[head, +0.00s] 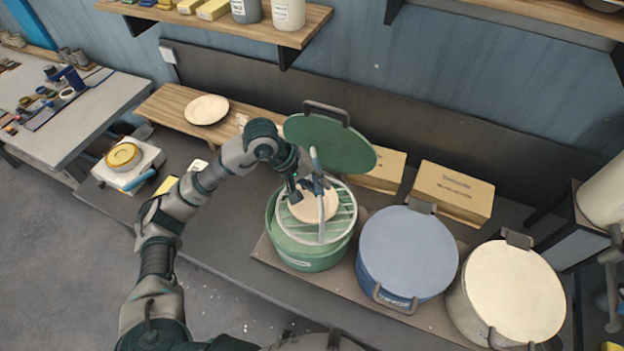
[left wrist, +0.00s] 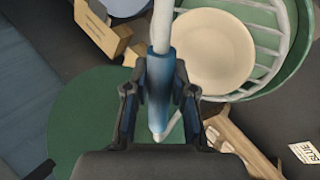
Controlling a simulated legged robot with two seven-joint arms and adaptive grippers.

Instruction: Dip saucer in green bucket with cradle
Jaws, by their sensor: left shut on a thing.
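My left gripper (head: 308,186) is shut on the handle of the cradle (head: 341,222). The left wrist view shows the fingers on either side of the handle's blue grip (left wrist: 159,72). The cradle is a pale, barred round rack at the mouth of the green bucket (head: 308,262); how deep it sits is hard to tell. A cream saucer (head: 300,207) lies on the bars, partly hidden by my gripper and the handle in the head view. It shows clearly in the left wrist view (left wrist: 212,52). The bucket's green lid (head: 325,143) is off the mouth, behind it. My right gripper is not in view.
A blue bucket (head: 407,252) and a cream bucket (head: 510,290), both lidded, stand to the right. Cardboard boxes (head: 452,192) stand behind. Another saucer (head: 206,109) lies on a wooden board at the back left. A shelf overhangs the back.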

